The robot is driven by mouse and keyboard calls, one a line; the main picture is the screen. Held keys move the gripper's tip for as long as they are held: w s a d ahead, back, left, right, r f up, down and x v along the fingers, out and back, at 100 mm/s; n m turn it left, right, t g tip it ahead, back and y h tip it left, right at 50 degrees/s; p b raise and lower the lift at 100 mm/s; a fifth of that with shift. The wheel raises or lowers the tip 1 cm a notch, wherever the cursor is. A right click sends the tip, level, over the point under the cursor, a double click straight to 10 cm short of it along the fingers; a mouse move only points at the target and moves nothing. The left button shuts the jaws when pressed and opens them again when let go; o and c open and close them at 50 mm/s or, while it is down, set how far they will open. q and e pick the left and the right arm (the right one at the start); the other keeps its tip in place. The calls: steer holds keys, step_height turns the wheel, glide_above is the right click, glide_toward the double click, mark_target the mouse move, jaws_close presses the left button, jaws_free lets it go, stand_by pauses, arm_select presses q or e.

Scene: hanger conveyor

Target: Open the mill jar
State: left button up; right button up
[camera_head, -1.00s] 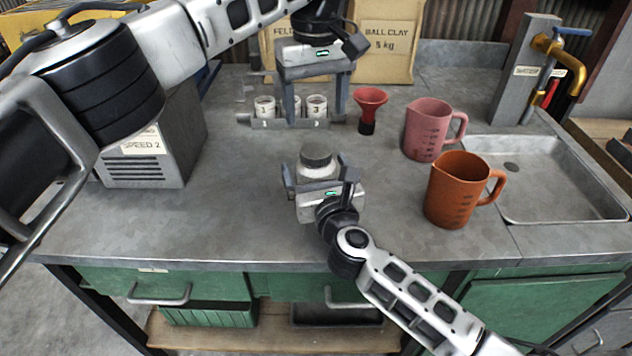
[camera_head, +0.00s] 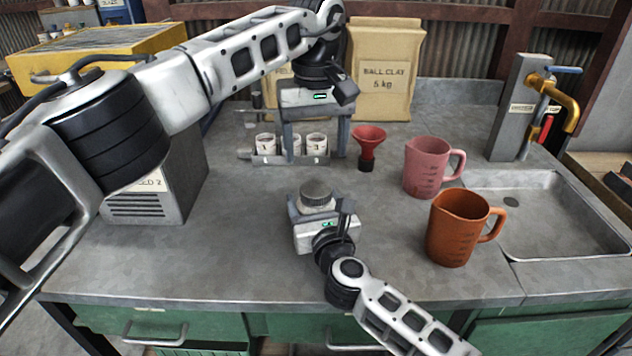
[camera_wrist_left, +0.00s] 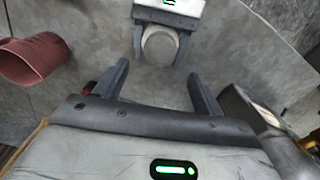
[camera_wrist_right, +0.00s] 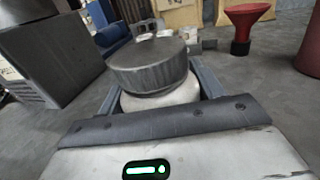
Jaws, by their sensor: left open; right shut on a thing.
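The mill jar (camera_head: 317,208) stands upright on the bench, pale bodied with a dark grey ribbed lid (camera_head: 316,192) on top. The lid fills the middle of the right wrist view (camera_wrist_right: 148,66). My right gripper (camera_head: 319,212) is shut around the jar's body, below the lid, from the near side. Its fingers hide part of the body. My left gripper (camera_head: 315,155) is open and empty, pointing down beyond the jar near the cup rack. In the left wrist view, the jar (camera_wrist_left: 160,44) lies past its two spread fingertips, apart from them.
A rack (camera_head: 278,160) with several numbered white cups is behind the left gripper. A red funnel (camera_head: 368,143), a pink jug (camera_head: 426,170) and an orange jug (camera_head: 455,230) stand right, before a sink (camera_head: 560,225). A grey "SPEED 2" box (camera_head: 150,207) stands left.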

mark_target(316, 188)
arm_select(q)
steer(key=shift+f+m, duration=0.15)
steer(key=shift+m, duration=0.95)
steer(key=shift+f, duration=0.25)
step_height(316, 188, down, 7)
steer(key=shift+f, duration=0.15)
